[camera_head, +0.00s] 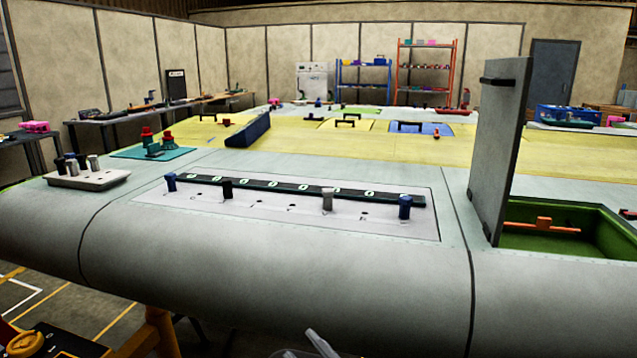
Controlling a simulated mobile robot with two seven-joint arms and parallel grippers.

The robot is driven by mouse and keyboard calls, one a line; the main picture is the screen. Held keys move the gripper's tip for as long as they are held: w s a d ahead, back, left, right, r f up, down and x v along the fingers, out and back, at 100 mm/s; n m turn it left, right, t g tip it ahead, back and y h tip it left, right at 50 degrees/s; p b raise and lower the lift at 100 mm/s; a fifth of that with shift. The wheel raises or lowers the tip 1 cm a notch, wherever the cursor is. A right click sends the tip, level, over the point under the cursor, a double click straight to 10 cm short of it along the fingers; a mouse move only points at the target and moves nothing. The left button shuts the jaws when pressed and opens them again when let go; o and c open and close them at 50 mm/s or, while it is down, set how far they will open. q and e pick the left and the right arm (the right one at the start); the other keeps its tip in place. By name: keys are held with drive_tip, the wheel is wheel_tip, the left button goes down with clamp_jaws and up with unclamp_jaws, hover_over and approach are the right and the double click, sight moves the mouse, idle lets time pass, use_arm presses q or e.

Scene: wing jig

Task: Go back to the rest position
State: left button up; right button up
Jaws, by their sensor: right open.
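My right gripper (306,349) only just shows at the bottom edge of the head view, with pale fingertips near the middle. It is open and in front of the wing's rounded leading edge (270,270), apart from the parts on top. Nothing shows between its fingers, but most of it is cut off by the frame. My left gripper is not in view.
A strip panel (300,208) with a dark bar and several pins lies on the wing. A white block (88,180) with pegs stands left, beside a teal tray (153,153). An upright grey hatch (497,150) stands beside a green bay (560,242) at right.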

drive_tip(key=s+d+f+m+g+h, duration=0.4)
drive_tip(key=s+d+f+m+h, duration=0.7)
drive_tip(key=s+d+f, duration=0.6)
drive_tip(key=shift+d+f+m+g, duration=0.3)
drive_tip(key=shift+d+f+m, duration=0.4)
drive_tip(key=shift+d, duration=0.5)
drive_tip(key=shift+a, duration=0.15)
